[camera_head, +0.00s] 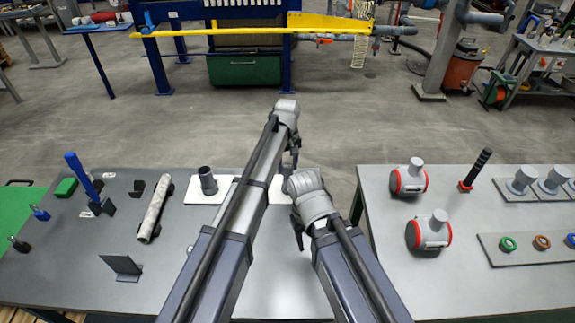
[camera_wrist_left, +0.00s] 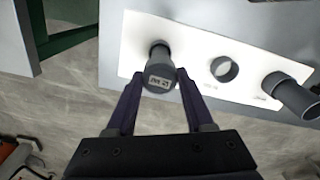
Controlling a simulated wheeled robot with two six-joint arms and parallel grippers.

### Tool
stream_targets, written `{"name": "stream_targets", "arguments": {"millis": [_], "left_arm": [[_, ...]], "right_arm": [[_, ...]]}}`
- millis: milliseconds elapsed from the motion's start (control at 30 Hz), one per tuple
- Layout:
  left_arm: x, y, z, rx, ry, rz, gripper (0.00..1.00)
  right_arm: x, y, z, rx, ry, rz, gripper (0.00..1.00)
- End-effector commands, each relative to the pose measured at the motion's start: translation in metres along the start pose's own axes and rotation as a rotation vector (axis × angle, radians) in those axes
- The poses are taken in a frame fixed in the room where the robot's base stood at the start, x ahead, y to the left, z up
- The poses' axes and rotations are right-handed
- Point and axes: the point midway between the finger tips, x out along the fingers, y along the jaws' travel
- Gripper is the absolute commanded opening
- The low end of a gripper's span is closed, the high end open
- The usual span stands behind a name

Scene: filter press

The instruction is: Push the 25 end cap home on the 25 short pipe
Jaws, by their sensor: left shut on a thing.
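A grey end cap (camera_wrist_left: 159,76) with a printed label on its face sits between the fingers of my left gripper (camera_wrist_left: 160,82), which is shut on it. Behind the cap, a short grey pipe (camera_wrist_left: 159,50) stands on the white plate (camera_wrist_left: 195,43). The cap is in line with the pipe; how far it sits on it cannot be told. In the head view my left gripper (camera_head: 293,158) is over the table's far edge, and my arm hides the cap and pipe. My right gripper (camera_head: 298,238) hangs over the table; its fingers are too small to read.
The right table (camera_head: 470,270) holds red-ringed fittings (camera_head: 409,179).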

Motion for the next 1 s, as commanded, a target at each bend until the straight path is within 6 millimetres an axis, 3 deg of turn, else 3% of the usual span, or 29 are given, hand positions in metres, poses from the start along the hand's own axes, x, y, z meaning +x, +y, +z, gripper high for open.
{"name": "stream_targets", "arguments": {"millis": [667, 700, 800, 1000], "left_arm": [[0.013, 0.000, 0.000, 0.000, 0.000, 0.000, 0.00], [0.012, 0.000, 0.000, 0.000, 0.000, 0.000, 0.56], [0.012, 0.000, 0.000, 0.000, 0.000, 0.000, 0.65], [0.012, 0.000, 0.000, 0.000, 0.000, 0.000, 0.65]], "right_arm": [[0.013, -0.001, -0.001, 0.000, 0.000, 0.000, 0.51], [0.012, -0.001, -0.001, 0.000, 0.000, 0.000, 0.51], [0.012, -0.001, -0.001, 0.000, 0.000, 0.000, 0.51], [0.012, -0.001, -0.001, 0.001, 0.000, 0.000, 0.51]]}}
